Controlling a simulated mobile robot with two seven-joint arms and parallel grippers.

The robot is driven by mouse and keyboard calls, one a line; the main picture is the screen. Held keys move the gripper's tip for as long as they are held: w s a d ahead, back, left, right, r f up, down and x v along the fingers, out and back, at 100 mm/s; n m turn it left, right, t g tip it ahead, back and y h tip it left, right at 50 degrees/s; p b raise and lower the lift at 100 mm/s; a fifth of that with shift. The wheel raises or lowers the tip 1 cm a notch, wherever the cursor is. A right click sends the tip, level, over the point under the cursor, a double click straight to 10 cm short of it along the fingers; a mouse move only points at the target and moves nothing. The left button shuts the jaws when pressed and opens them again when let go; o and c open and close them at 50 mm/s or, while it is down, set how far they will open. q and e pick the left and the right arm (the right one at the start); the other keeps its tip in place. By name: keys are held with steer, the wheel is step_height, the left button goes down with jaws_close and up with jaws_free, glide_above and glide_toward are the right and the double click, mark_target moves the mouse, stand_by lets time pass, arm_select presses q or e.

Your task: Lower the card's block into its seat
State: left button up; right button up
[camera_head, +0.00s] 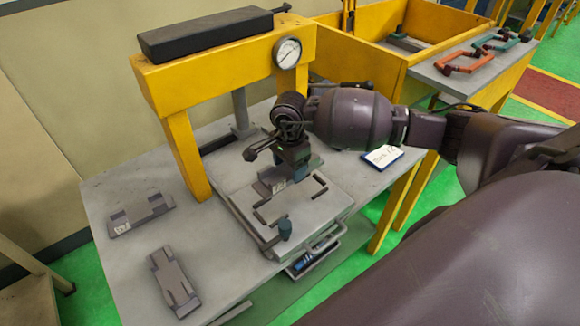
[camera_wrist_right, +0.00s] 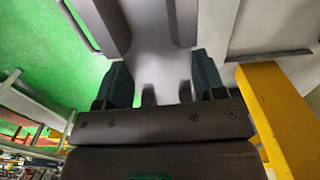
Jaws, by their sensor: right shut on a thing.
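My right gripper (camera_head: 290,160) points down over the grey fixture plate (camera_head: 318,208) on the table under the yellow press frame. It is shut on a grey block (camera_head: 267,188) with a small pale label, partly hidden by the fingers. The block is low at the plate; I cannot tell whether it touches its seat. In the right wrist view the two teal fingers (camera_wrist_right: 161,82) stand either side of a pale grey surface. A white card (camera_head: 384,155) with a blue edge and dark writing lies right of the plate. My left gripper is not in view.
Two loose grey blocks lie on the table's left side, one further back (camera_head: 140,213) and one nearer (camera_head: 173,281). A teal knob (camera_head: 285,229) stands at the plate's near edge. A yellow bin (camera_head: 375,55) stands back right.

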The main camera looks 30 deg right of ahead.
steer(key=shift+w+d, duration=0.15)
steer(key=shift+d, duration=0.25)
steer(key=shift+a+f+b, duration=0.1)
steer(key=shift+f+b, duration=0.2)
steer(key=shift+f, duration=0.1)
steer(key=shift+f+b, duration=0.45)
steer(key=shift+f, duration=0.5)
steer(key=shift+f+b, duration=0.65)
steer(key=shift+f, duration=0.6)
steer(key=shift+r, duration=0.2)
steer(key=shift+f, duration=0.1)
steer(key=shift+f+b, duration=0.15)
steer(key=shift+b, duration=0.25)
steer(key=shift+f, duration=0.15)
steer(key=shift+f+b, duration=1.3)
steer(key=shift+f, duration=0.2)
